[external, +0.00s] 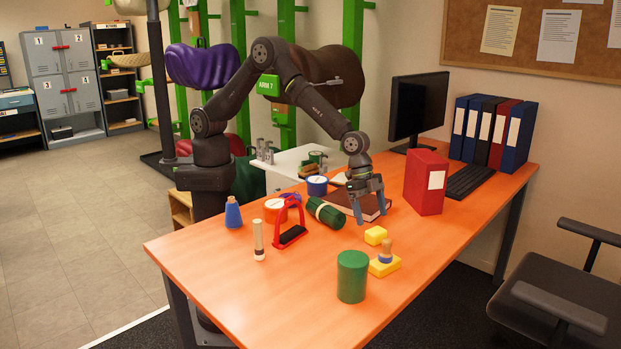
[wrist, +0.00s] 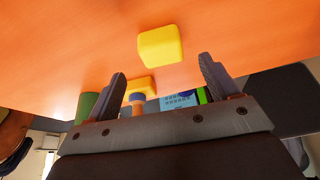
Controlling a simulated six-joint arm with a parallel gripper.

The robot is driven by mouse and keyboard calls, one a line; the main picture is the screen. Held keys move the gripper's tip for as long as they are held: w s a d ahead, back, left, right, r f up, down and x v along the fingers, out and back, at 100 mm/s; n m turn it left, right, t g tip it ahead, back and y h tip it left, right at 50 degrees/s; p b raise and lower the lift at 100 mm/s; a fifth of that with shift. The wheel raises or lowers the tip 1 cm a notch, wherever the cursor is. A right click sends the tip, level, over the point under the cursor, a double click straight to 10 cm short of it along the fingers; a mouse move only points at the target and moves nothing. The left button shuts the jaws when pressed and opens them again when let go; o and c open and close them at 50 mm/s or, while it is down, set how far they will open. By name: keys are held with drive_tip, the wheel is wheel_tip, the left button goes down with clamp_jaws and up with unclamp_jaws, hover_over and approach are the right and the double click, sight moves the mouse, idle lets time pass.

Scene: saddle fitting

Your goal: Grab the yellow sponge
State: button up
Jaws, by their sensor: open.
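The yellow sponge (external: 376,235) is a small block lying on the orange table, in front of my gripper in the external view. In the wrist view the yellow sponge (wrist: 160,47) lies beyond my fingertips, near the top middle. My gripper (external: 369,205) points down above the table beside the brown book, open and empty. In the wrist view its two fingers (wrist: 162,82) are spread wide apart, with nothing between them touching. A second yellow block (external: 384,265) with a wooden-knobbed piece on it sits just nearer than the sponge; it also shows in the wrist view (wrist: 143,86).
A green cylinder (external: 352,276) stands near the sponge at the front. A red binder (external: 426,182) stands to the right. The table's right front is clear.

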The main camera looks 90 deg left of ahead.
sight(376, 230)
drive_tip(key=shift+x, duration=3.3)
drive_tip(key=shift+w, duration=0.1)
drive_tip(key=c, duration=1.1)
